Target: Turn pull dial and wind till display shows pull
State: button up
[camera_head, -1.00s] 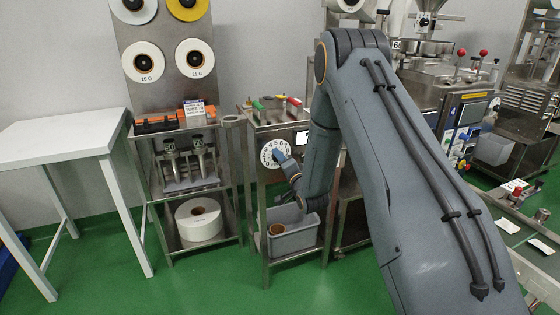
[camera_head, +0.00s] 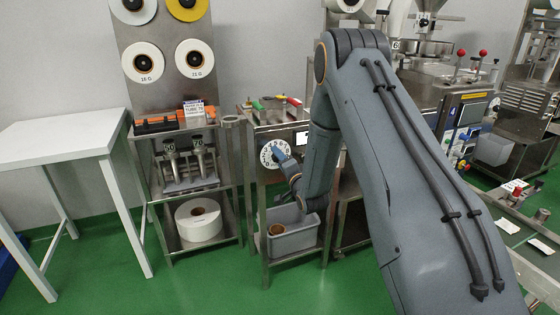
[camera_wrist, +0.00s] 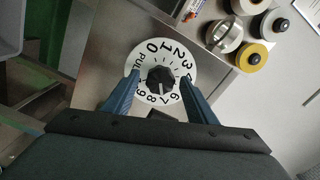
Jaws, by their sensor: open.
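The white round dial (camera_head: 264,158), printed with digits and the word PULL, is on the metal stand's front. It also shows in the wrist view (camera_wrist: 148,53), with a black knob (camera_wrist: 160,77) at its centre. My gripper (camera_wrist: 160,76) is open, with one blue finger on each side of the knob over the dial face. I cannot tell whether the fingers touch anything. In the head view my gripper (camera_head: 277,153) covers part of the dial. A small bright display (camera_head: 302,138) sits right of the dial, partly behind my arm; its text is too small to read.
A grey bin (camera_head: 293,238) is below the dial. A rack with rolls (camera_head: 142,62) and a white table (camera_head: 60,138) stand to the left. Several rolls (camera_wrist: 252,57) show at the wrist view's upper right.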

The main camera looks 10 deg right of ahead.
jog(key=shift+s, duration=0.15)
jog(key=s+d, duration=0.1)
jog(key=s, duration=0.6)
jog(key=shift+s+b, duration=0.25)
jog(key=shift+b, duration=0.15)
jog(key=shift+d, duration=0.1)
